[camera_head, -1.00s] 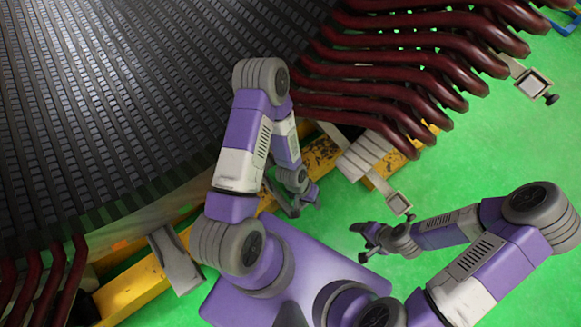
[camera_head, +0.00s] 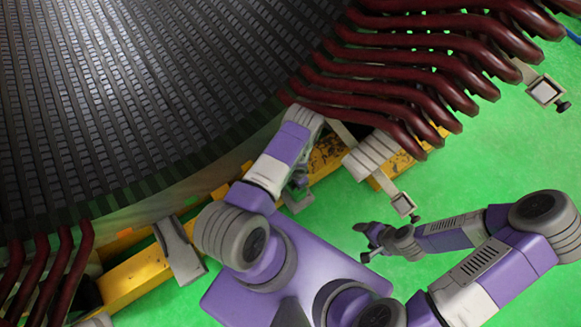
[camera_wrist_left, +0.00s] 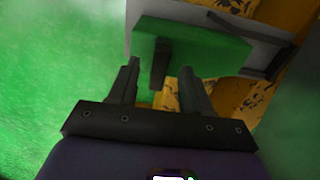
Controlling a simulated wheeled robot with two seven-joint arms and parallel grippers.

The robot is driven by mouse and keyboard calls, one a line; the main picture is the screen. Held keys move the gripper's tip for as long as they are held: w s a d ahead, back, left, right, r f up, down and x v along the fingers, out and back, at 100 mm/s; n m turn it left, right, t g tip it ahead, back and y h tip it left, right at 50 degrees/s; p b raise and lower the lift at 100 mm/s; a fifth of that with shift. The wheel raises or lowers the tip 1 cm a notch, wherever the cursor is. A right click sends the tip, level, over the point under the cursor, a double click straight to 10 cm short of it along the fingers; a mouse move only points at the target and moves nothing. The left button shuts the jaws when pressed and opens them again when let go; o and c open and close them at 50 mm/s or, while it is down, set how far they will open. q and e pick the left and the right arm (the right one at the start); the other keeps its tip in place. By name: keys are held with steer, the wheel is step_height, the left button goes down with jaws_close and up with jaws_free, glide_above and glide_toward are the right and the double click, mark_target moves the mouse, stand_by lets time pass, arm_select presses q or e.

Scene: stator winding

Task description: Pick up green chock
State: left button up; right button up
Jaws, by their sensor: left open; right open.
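The green chock, a dark green block (camera_wrist_left: 205,45) with a dark upright bar (camera_wrist_left: 160,64) on its near face, shows in the left wrist view, just beyond my left gripper (camera_wrist_left: 160,72). That gripper is open, its two fingers pointing at the block on either side of the bar; I cannot tell whether they touch it. In the head view the left gripper is mostly hidden behind its forearm, and I cannot make out the chock there. My right gripper (camera_head: 361,242) is open and empty above the green floor.
The large dark stator (camera_head: 150,90) fills the upper left, with dark red bent bars (camera_head: 420,70) at its right. A yellow beam (camera_head: 135,280) runs below its edge. Grey brackets (camera_head: 180,250) and a grey clamp (camera_head: 375,155) stand along it. Green floor lies open at right.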

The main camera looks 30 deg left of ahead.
arm_select(q)
step_height(320, 180, down, 3)
steer(key=shift+r+b, duration=0.1)
steer(key=shift+b, duration=0.35)
steer(key=shift+d, duration=0.1)
jaws_close()
steer(key=shift+r, duration=0.1)
